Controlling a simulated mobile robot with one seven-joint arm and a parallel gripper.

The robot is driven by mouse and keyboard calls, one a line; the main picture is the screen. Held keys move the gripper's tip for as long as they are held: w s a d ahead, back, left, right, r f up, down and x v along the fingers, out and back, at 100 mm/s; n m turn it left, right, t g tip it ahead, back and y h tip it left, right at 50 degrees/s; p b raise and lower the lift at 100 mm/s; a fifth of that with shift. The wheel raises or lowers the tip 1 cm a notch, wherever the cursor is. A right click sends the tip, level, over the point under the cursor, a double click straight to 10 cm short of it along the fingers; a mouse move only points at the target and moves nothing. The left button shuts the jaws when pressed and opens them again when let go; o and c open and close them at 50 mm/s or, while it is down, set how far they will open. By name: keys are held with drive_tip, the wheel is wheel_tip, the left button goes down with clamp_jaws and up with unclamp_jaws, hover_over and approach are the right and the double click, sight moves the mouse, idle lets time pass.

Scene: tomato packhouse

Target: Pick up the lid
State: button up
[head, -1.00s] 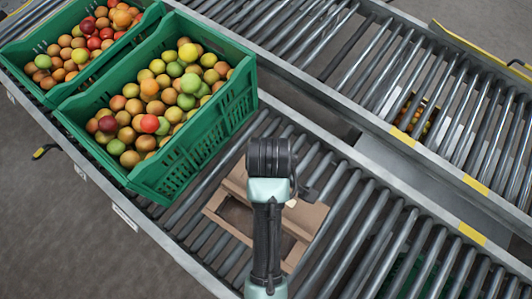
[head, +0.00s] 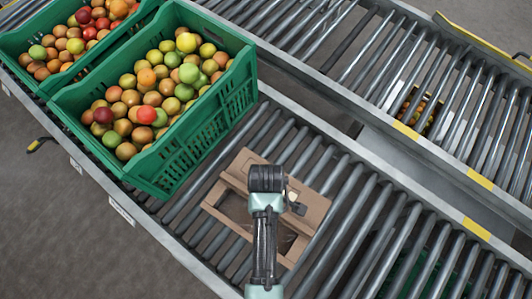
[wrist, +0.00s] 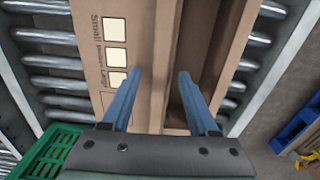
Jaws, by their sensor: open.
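A brown cardboard piece, which I take for the lid (head: 312,212), lies on the roller conveyor in the middle of the head view, partly hidden by my arm. In the wrist view the cardboard (wrist: 140,50) fills the middle, with "Small", "Large" and pale tick boxes printed on its left panel and a darker recess on the right. My gripper (wrist: 157,73) is open, its two blue fingers apart over the cardboard, with a cardboard edge between them in the picture. I cannot tell whether the fingers touch it. In the head view the fingertips are hidden.
A green crate of tomatoes (head: 170,165) stands close to the cardboard's left, with another green crate (head: 20,75) behind it. A second roller conveyor (head: 400,75) runs along the upper right. Bare rollers (head: 375,240) lie right of the cardboard.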

drive_tip(key=shift+f, duration=0.4)
drive_tip(key=shift+c, duration=0.3)
clamp_jaws()
wheel_tip(320, 180, up, 17)
drive_tip(key=p, duration=1)
drive_tip(key=shift+f, duration=0.2)
idle(0.7)
drive_tip(key=shift+w, duration=0.15)
